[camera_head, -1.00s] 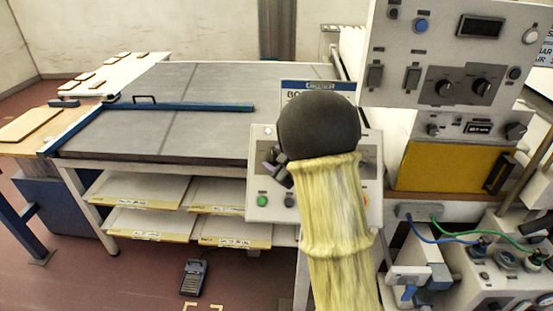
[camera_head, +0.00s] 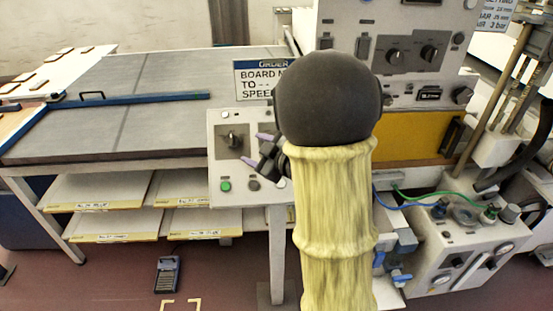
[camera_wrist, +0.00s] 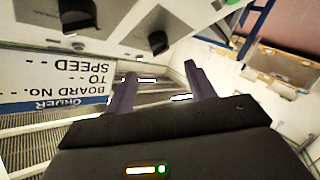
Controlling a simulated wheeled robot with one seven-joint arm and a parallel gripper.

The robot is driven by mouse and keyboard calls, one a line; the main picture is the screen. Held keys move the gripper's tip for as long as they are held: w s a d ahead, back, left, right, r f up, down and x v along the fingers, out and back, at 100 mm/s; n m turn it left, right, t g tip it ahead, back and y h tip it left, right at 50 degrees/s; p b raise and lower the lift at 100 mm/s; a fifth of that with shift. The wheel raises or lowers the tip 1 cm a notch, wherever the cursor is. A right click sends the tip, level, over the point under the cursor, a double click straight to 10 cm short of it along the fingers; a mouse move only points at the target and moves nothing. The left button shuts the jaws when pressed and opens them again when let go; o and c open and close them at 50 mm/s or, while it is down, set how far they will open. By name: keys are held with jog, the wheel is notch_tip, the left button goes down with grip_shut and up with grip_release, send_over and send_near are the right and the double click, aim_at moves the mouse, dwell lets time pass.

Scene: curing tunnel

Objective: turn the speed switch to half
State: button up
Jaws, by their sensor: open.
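A light grey control panel (camera_head: 219,168) stands at the front right corner of the conveyor. A dark rotary switch (camera_head: 232,138) is on its upper left, its pointer roughly upright. My gripper (camera_head: 250,147) is open and empty, just right of this switch and apart from it. The wrist view shows my two purple fingers (camera_wrist: 162,76) spread apart with nothing between them. Two dark knobs on the panel, a left knob (camera_wrist: 80,14) and a right knob (camera_wrist: 156,41), lie beyond the fingertips.
An order sign (camera_head: 256,82) stands behind the panel, close to my arm; it shows upside down in the wrist view (camera_wrist: 52,84). A green button (camera_head: 226,186) is below the switch. A taller control cabinet (camera_head: 345,32) stands behind right. A pedal (camera_head: 167,274) lies on the floor.

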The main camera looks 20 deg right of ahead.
jog(key=v, duration=0.7)
jog(key=shift+s, duration=0.4)
jog(key=shift+w+d, duration=0.1)
jog(key=shift+d, duration=0.1)
jog(key=s+a+f+m+g+h+p, duration=0.2)
jog(key=s+a+f+m+g, duration=0.1)
jog(key=s+a+m+g, duration=0.1)
jog(key=s+a+f+m+g+h+p, duration=0.2)
jog(key=s+a+f+m+g+h, duration=0.1)
jog(key=s+m+g, duration=0.4)
jog(key=shift+s+a+f+g+p, duration=0.3)
jog(key=shift+s+a+f+p, duration=0.1)
jog(key=shift+s+f, duration=0.6)
jog(key=shift+r, duration=0.15)
jog(key=shift+c, duration=0.2)
dwell(0.8)
